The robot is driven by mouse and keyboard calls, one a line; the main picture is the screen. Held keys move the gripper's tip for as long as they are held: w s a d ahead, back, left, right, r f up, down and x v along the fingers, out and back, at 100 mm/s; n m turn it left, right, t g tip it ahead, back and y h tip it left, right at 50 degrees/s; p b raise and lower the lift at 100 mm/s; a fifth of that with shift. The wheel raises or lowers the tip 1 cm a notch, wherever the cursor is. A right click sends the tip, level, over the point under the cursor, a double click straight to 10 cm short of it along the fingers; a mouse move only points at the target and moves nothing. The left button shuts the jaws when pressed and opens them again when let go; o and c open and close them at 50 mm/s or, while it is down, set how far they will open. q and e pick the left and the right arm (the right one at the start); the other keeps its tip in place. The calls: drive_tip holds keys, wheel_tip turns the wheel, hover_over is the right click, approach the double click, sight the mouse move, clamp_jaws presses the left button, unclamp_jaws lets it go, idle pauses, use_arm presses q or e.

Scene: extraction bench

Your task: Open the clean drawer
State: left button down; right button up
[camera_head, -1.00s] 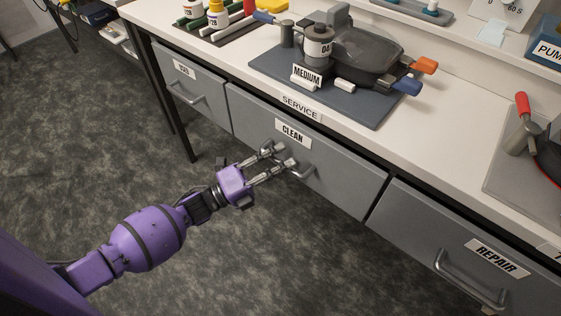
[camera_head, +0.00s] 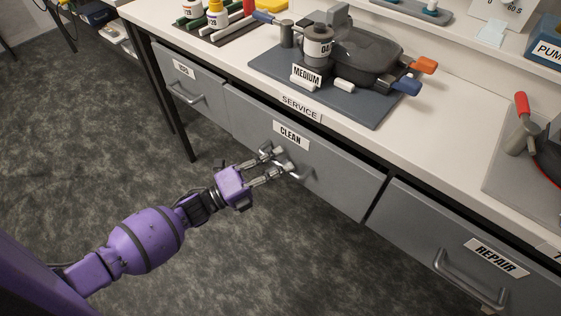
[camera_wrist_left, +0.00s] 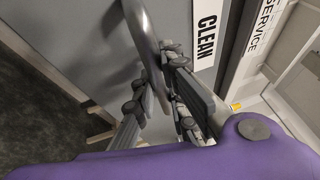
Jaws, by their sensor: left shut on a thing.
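The clean drawer (camera_head: 335,172) is the grey middle front under the bench, with a white CLEAN label (camera_head: 290,135). It appears nearly closed, with a narrow dark gap along its top edge. Its metal bar handle (camera_head: 303,175) is below the label. My left gripper (camera_head: 280,160) is shut on the handle, and its fingers partly hide the bar. In the left wrist view the curved handle (camera_wrist_left: 146,38) passes between the fingers (camera_wrist_left: 163,70), beside the drawer front (camera_wrist_left: 85,45). My right gripper is not in view.
A drawer (camera_head: 187,87) at left and the REPAIR drawer (camera_head: 450,235) at right flank it, both appearing closed. The white benchtop (camera_head: 440,135) above carries a grey mat (camera_head: 375,115) with equipment. The floor (camera_head: 80,160) in front is clear apart from my arm.

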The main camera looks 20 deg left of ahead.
use_arm(q)
drive_tip(key=s+a, duration=0.3)
drive_tip(key=s, duration=0.6)
drive_tip(key=s+a+p, duration=0.1)
drive_tip(key=s+a, duration=0.3)
drive_tip(key=s, duration=0.6)
drive_tip(key=s+a+p, duration=0.1)
drive_tip(key=s+a, duration=0.2)
drive_tip(key=s, duration=0.7)
drive_tip(key=shift+s+a, duration=0.15)
drive_tip(key=shift+a, duration=0.15)
drive_tip(key=shift+f, duration=0.1)
drive_tip(key=c, duration=1.8)
unclamp_jaws()
drive_tip(key=shift+o, duration=0.2)
drive_tip(key=v, duration=1.1)
drive_tip(key=shift+s+a, duration=0.3)
